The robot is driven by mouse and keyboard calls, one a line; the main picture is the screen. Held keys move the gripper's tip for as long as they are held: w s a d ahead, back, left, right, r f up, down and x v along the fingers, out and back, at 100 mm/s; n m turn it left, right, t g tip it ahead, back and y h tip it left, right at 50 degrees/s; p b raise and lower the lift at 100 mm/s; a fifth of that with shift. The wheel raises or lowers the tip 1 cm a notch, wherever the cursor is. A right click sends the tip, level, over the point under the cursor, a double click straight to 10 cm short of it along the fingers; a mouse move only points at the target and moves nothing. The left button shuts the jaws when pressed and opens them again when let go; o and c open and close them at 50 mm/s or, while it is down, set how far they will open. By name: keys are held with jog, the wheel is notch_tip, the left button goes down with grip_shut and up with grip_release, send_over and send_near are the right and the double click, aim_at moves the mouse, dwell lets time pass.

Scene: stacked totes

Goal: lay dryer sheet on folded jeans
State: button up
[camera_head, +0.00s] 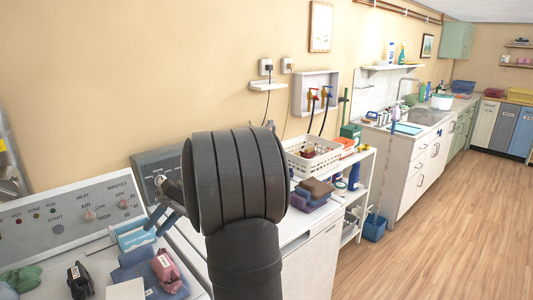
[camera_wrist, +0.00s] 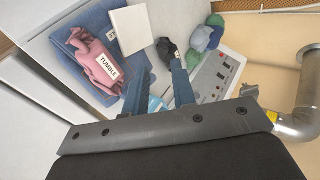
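The folded jeans (camera_head: 130,272) lie flat on the white dryer top at the lower left; they also show in the wrist view (camera_wrist: 73,40). A pink cloth bundle (camera_head: 168,272) labelled "TUMBLE" (camera_wrist: 95,62) lies on the jeans. A flat white square (camera_wrist: 134,30), which looks like the dryer sheet, lies at the jeans' edge and appears to overlap it; it also shows in the head view (camera_head: 125,290). My gripper (camera_wrist: 155,60) is open and empty above the dryer top. A light-blue box (camera_head: 133,236) is near its fingers, mostly hidden in the wrist view.
A black item with a tag (camera_head: 80,281) and green cloth (camera_head: 20,280) lie left of the jeans. The dryer's control panel (camera_head: 65,215) rises behind. A white basket (camera_head: 312,155) and folded cloths (camera_head: 312,192) stand to the right, beyond my arm.

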jog(key=f, duration=0.2)
jog(key=a+f, duration=0.1)
jog(key=f, duration=0.1)
jog(key=s+f, duration=0.1)
jog(key=f, duration=0.1)
jog(key=shift+s+a+f, duration=0.1)
jog(key=shift+a+f, duration=0.2)
jog(key=x, duration=0.3)
jog(key=shift+s+a+f, duration=0.2)
jog(key=shift+a, duration=0.1)
jog(key=shift+s+a+f, duration=0.35)
jog(key=shift+a+f, duration=0.1)
